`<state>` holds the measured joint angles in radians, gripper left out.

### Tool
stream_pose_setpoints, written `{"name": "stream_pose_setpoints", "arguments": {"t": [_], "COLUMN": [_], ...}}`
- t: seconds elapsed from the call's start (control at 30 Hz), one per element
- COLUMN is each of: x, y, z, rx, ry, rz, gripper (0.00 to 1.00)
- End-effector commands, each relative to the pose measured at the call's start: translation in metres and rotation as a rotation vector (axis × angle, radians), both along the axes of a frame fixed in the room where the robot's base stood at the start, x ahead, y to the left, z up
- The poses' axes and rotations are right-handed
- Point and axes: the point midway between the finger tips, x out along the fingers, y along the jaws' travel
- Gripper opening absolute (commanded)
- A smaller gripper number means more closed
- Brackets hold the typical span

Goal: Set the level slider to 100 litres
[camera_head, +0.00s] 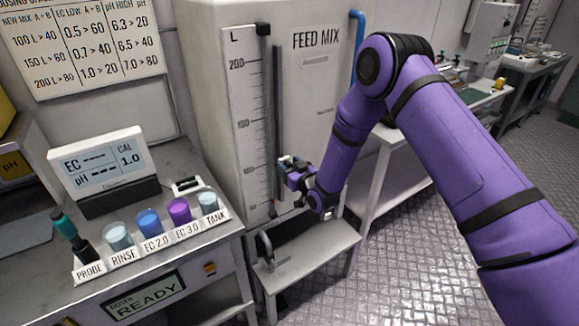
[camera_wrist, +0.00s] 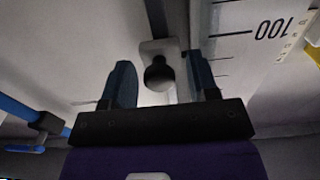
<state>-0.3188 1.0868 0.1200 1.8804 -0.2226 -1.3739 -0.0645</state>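The 100 mark (camera_wrist: 283,26) shows upside down to the right, close to the plate's level. My gripper (camera_wrist: 161,82) is open, one finger on each side of the knob, with gaps visible. In the head view my gripper (camera_head: 287,166) is at the rail's lower half and hides much of the slider.
A bench with a meter (camera_head: 103,163), labelled cups and a READY box (camera_head: 145,297) stands left. A metal step (camera_head: 310,250) is below my gripper. A blue pipe (camera_head: 357,25) runs at the tank's right. A dosing chart (camera_head: 85,40) hangs on the wall.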

Motion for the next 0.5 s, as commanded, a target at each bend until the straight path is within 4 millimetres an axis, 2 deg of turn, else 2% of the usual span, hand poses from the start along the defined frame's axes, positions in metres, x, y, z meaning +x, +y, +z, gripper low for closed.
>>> {"name": "stream_pose_setpoints", "arguments": {"t": [0.17,0.27,0.5], "x": [-0.004,-0.013,-0.051], "y": [-0.003,-0.010,-0.034], "z": [0.000,0.000,-0.001], "rx": [0.000,-0.001,-0.001], "ry": [0.000,0.002,0.003], "rz": [-0.001,-0.001,-0.001], "gripper": [0.54,0.54,0.54]}}
